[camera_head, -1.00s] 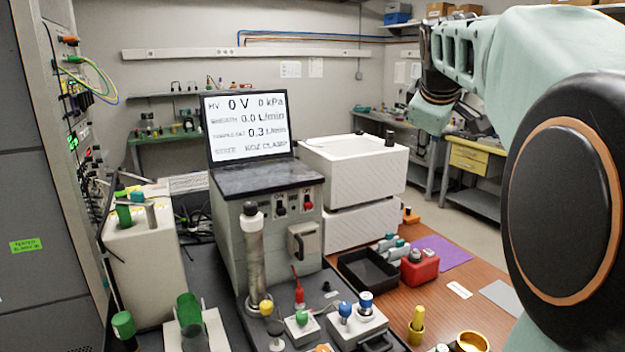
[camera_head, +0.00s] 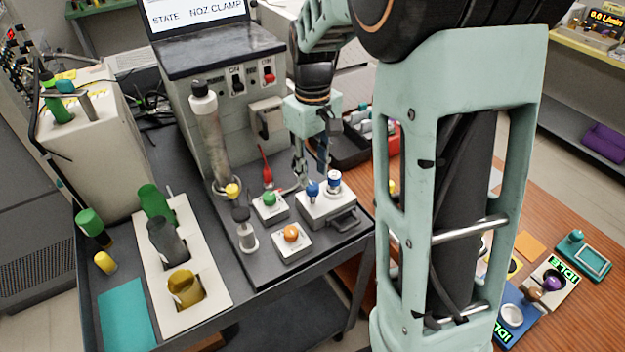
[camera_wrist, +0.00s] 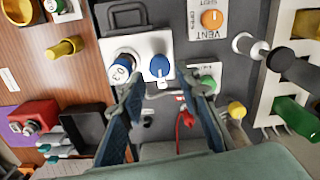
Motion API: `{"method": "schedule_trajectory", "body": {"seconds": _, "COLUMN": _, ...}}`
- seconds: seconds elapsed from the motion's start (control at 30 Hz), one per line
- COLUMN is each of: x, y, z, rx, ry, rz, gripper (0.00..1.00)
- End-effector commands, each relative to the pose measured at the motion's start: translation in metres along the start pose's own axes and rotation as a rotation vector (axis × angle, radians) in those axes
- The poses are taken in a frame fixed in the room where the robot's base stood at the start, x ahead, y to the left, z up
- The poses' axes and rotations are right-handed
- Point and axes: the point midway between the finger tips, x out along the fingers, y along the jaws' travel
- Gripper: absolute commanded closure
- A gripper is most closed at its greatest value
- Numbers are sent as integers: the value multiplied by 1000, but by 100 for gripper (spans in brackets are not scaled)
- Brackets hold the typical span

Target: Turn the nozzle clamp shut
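My gripper (camera_head: 311,165) hangs pointing down above the cart's panel, just over the blue-knob block (camera_head: 340,208). In the wrist view its two fingers (camera_wrist: 160,88) are apart with nothing between them. A blue knob (camera_head: 312,188) shows below the fingertips, and also in the wrist view (camera_wrist: 160,66). A yellow knob (camera_head: 232,190) sits at the foot of the upright tube (camera_head: 212,140). A red-handled lever (camera_head: 266,170) stands behind a green knob (camera_head: 269,198). No label reading nozzle clamp shows on these parts, so I cannot tell which one is the clamp.
An orange knob (camera_head: 291,233) marked VENT sits at the front. A white rack (camera_head: 170,305) with bottles is at left. A black tray (camera_head: 345,148) and red box (camera_head: 385,135) lie beyond my gripper.

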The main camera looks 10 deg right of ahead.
Motion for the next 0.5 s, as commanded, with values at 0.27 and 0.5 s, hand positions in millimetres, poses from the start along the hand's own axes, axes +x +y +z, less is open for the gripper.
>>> {"method": "schedule_trajectory", "body": {"seconds": 0.27, "x": 38, "y": 0, "z": 0, "rx": -1, "ry": 0, "rz": 0, "gripper": 70}}
{"method": "schedule_trajectory", "body": {"seconds": 0.5, "x": 44, "y": 0, "z": 0, "rx": -1, "ry": 1, "rz": 1, "gripper": 70}}
